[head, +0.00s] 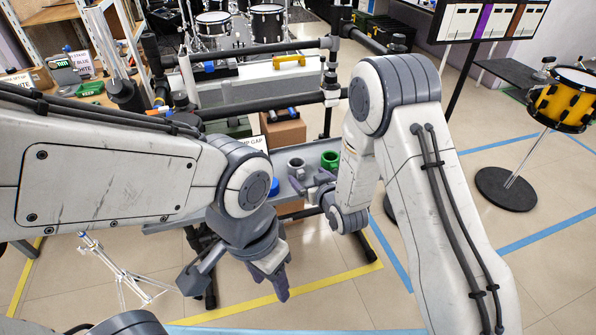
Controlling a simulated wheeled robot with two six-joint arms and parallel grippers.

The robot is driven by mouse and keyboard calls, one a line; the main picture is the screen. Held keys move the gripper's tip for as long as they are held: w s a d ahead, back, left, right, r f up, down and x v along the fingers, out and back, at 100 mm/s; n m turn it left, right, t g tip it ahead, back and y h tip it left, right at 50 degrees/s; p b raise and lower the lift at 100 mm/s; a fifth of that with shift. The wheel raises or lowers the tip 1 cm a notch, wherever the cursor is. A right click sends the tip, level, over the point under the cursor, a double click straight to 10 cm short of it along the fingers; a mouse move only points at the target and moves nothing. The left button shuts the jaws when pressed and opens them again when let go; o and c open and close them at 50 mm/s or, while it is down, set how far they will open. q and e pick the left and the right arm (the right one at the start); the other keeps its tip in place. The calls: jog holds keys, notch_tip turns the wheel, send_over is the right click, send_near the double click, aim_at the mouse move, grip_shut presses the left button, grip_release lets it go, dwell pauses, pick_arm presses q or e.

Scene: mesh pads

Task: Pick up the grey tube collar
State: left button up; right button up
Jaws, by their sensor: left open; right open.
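The grey tube collar (296,166) is a short ring standing on a grey shelf (185,226), just left of a green collar (330,161). My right gripper (309,183) is open, with its purple-grey fingers just in front of the grey collar and close to it. Whether they touch the collar I cannot tell. My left gripper (269,280) is open and empty, low in front of the shelf and pointing down over the floor.
A blue piece (274,187) sits on the shelf, partly behind my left arm. A brown box (284,132) stands behind the collars. A chrome stand (122,272) is on the floor at lower left. A yellow drum (566,98) stands at right. The floor right of the shelf is open.

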aim_at(301, 172)
jog(key=shift+x, duration=3.45)
jog(key=shift+s+a+f, duration=0.1)
jog(key=shift+a, duration=0.05)
jog(key=c, duration=1.4)
